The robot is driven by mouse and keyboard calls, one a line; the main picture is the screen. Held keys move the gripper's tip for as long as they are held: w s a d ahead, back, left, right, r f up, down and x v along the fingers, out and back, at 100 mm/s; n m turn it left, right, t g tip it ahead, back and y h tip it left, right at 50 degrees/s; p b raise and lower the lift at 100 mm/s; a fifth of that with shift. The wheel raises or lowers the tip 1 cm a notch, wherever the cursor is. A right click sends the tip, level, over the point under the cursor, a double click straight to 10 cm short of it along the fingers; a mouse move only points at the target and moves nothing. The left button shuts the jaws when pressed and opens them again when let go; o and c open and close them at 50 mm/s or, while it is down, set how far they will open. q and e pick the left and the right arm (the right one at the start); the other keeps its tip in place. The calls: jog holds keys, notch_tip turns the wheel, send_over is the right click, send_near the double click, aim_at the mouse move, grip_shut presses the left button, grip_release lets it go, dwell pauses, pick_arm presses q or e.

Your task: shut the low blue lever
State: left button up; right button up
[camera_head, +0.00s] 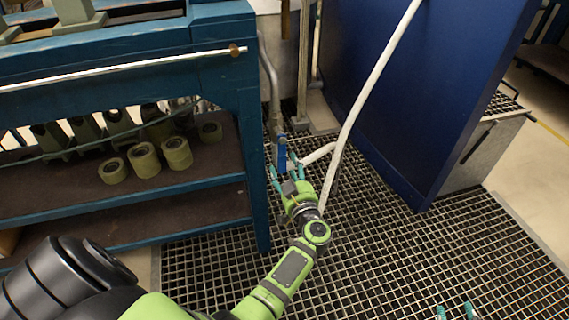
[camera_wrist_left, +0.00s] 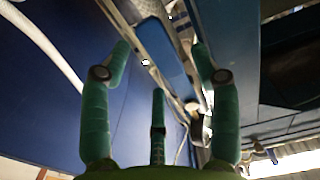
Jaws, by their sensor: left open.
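The low blue lever (camera_head: 282,155) hangs at a grey pipe just right of the blue bench's corner post, above the floor grating. In the left wrist view the blue lever (camera_wrist_left: 168,52) lies between and beyond the spread green fingers. My left gripper (camera_head: 286,172) is open, with its fingertips just below and around the lever's lower end. The left wrist view shows the left gripper's fingers (camera_wrist_left: 160,60) apart; I cannot tell whether any finger touches the lever. Only the teal fingertips of my right gripper (camera_head: 455,312) show at the bottom edge, apart from each other.
The blue bench (camera_head: 259,200) with shelves and several round rolls (camera_head: 145,160) stands to the left. A white pipe (camera_head: 368,95) slants up on the right of the lever. A large blue panel (camera_head: 430,100) stands behind it. The floor grating (camera_head: 400,260) is clear in front.

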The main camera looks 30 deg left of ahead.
aim_at(285, 163)
pick_arm(q)
jog(key=shift+b+x, duration=0.45)
jog(key=shift+x, duration=0.4)
jog(key=shift+b+x, duration=0.45)
jog(key=shift+x, duration=0.4)
jog(key=shift+w, duration=0.1)
grip_shut()
pick_arm(e)
jog(key=w+a+r+n+t+y, duration=0.1)
jog(key=r+t, duration=0.5)
jog(key=r, duration=0.6)
jog(key=w+a+y, duration=0.1)
jog(key=a+y, duration=0.1)
jog(key=a, duration=0.1)
jog(key=shift+r+t+y, duration=0.15)
jog(key=shift+t+y, duration=0.15)
jog(key=shift+t, duration=0.1)
